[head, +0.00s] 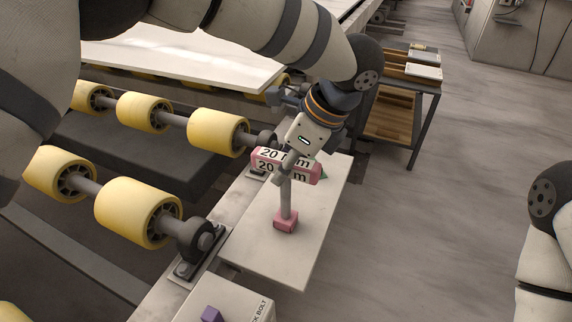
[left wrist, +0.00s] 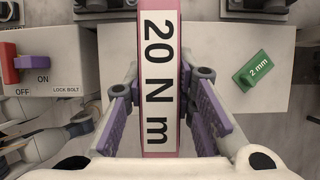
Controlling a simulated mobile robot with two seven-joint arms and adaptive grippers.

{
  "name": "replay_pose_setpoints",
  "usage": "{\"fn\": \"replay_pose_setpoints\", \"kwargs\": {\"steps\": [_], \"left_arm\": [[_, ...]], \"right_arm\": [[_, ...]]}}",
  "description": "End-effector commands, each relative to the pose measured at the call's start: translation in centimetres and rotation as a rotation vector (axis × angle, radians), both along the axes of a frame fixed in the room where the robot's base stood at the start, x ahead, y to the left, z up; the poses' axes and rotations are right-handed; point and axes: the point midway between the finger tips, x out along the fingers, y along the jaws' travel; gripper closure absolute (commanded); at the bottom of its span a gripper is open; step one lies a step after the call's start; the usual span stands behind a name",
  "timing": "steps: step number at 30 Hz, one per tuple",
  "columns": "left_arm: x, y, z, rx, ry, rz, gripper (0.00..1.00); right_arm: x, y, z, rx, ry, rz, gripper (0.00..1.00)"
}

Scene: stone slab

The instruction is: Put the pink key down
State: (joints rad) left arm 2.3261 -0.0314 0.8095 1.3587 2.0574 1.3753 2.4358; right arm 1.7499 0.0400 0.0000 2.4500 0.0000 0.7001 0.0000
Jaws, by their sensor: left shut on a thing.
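The pink key (head: 286,220) has a pink bar handle marked "20 N m", a grey shaft and a pink block at its lower end. It is upright over the pale plate (head: 262,250); I cannot tell whether its lower end touches the plate. My left gripper (head: 286,172) is shut on the handle from above. In the left wrist view the handle (left wrist: 160,45) lies between the purple finger pads of the left gripper (left wrist: 160,95); the shaft is hidden below it. My right gripper is not in view; only part of that arm shows at the right edge.
A green key marked "2 mm" (left wrist: 257,70) lies on the plate to the right. A "LOCK BOLT" box (left wrist: 60,65) with a red switch (left wrist: 9,62) stands left. Yellow rollers (head: 138,212) line the left side. A wooden-shelved cart (head: 392,117) stands behind; open floor is right.

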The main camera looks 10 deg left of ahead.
Motion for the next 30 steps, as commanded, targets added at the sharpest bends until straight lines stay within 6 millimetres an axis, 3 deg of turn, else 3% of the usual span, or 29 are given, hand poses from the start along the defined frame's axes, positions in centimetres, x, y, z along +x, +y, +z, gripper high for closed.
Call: {"fn": "replay_pose_setpoints", "kwargs": {"steps": [2,3,5,6,16,24,30], "left_arm": [[0.0,0.0,-0.2,0.001,0.000,0.000,1.00],[0.0,0.0,-0.2,0.001,0.000,0.000,0.72],[0.0,0.0,-0.3,0.001,0.000,0.000,0.58],[0.0,0.0,-0.3,0.001,0.000,0.000,0.56],[0.0,-0.2,0.4,-0.001,-0.001,0.001,0.56],[-0.5,-3.0,6.8,0.000,-0.004,-0.001,0.56],[-0.8,-4.5,10.1,0.001,0.000,0.001,0.56]], "right_arm": [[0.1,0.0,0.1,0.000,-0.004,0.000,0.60],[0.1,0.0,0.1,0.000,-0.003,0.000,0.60],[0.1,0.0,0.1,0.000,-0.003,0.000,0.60],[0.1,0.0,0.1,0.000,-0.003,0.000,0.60],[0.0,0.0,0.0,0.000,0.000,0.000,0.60],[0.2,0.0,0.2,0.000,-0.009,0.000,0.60],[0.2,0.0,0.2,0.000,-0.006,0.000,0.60]]}}
